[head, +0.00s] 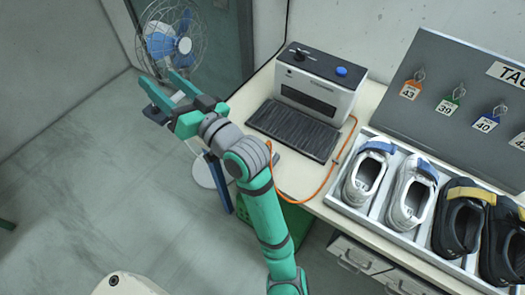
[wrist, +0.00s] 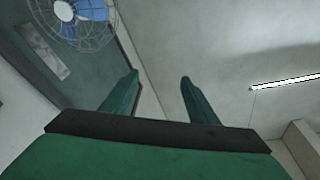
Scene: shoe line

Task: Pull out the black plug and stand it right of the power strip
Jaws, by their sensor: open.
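My gripper (head: 161,88) is open and empty in the head view, held over the floor to the left of the table. I cannot see the black plug or the power strip in either view.
A machine with a dark ribbed belt (head: 294,130) stands on the table (head: 290,178). A shoe tray (head: 347,209) holds several shoes; a grey tag board (head: 440,75) stands behind. A fan (head: 170,40) is at the back left. A green crate (head: 290,225) sits below the table. The left floor is mostly clear.

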